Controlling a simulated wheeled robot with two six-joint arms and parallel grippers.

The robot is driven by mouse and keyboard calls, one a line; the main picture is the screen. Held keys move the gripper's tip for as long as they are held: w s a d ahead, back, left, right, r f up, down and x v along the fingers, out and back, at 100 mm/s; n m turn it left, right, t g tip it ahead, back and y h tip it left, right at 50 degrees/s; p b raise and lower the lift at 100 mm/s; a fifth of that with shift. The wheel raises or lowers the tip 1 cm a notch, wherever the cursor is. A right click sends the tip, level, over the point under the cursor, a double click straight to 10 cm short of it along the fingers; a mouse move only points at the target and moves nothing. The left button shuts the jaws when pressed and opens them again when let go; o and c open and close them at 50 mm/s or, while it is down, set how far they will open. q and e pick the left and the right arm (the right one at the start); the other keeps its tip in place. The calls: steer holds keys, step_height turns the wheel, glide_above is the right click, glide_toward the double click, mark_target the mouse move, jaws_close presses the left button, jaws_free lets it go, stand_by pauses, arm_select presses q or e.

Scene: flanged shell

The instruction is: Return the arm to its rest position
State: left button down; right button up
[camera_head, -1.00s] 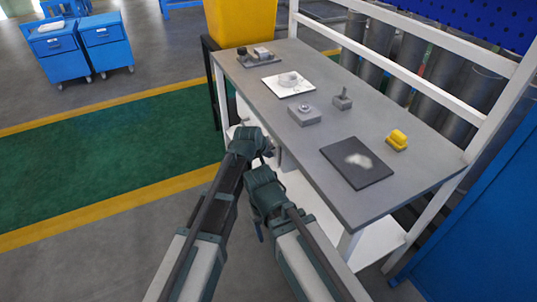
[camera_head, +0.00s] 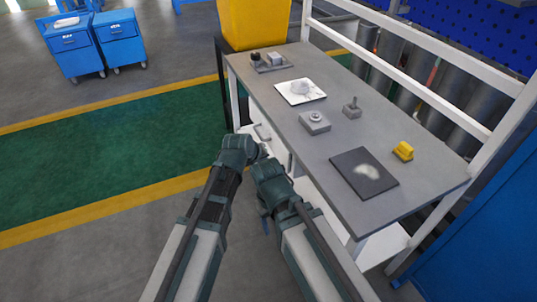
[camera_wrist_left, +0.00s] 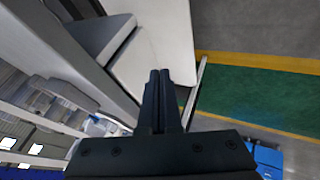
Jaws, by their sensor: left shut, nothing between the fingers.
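My left arm (camera_head: 212,205) and right arm (camera_head: 300,225) reach up from the bottom of the head view, bent at dark green joints in front of the table's near long side. Neither gripper's fingers can be made out there. In the left wrist view my left gripper (camera_wrist_left: 160,97) has its two dark fingers together with nothing between them. It is apart from the pale panels of the furniture behind it. A pale rounded part (camera_head: 300,87) sits on a white sheet (camera_head: 288,97) on the table; whether it is the flanged shell I cannot tell.
The grey table (camera_head: 285,139) also holds a block with a ring (camera_head: 315,121), a small post block (camera_head: 352,107), a yellow piece (camera_head: 403,151), and a dark mat (camera_head: 348,177). A white drawer unit is below. Blue carts (camera_head: 75,50) stand far left. Green floor (camera_head: 100,145) is clear.

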arm_select(q)
steer(key=shift+p+v, duration=0.4)
steer(key=shift+v, duration=0.7)
arm_select(e)
steer(key=shift+r, duration=0.85)
arm_select(q)
steer(key=shift+a, duration=0.1)
steer(key=s+a+f+m+g+y, duration=0.1)
steer(key=s+a+f+g+y, duration=0.15)
steer(key=s+a, duration=0.6)
steer(key=s+a+f+m+g+y, duration=0.25)
steer(key=s+a, duration=0.35)
steer(key=a, duration=0.6)
steer(key=s+d+r+m+p, duration=0.1)
steer(key=s+d+r+p, duration=0.2)
steer(key=d, duration=0.2)
steer(key=s+d+r+m+g+p, duration=0.1)
steer(key=s+d+r+m+p, duration=0.1)
steer(key=d, duration=0.4)
steer(key=shift+s+d+r+p, duration=0.15)
steer(key=shift+s+r+p, duration=0.35)
steer(key=shift+r+p, duration=0.5)
arm_select(e)
step_height(320, 180, up, 7)
steer(key=shift+f, duration=0.2)
arm_select(q)
steer(key=shift+r, duration=0.15)
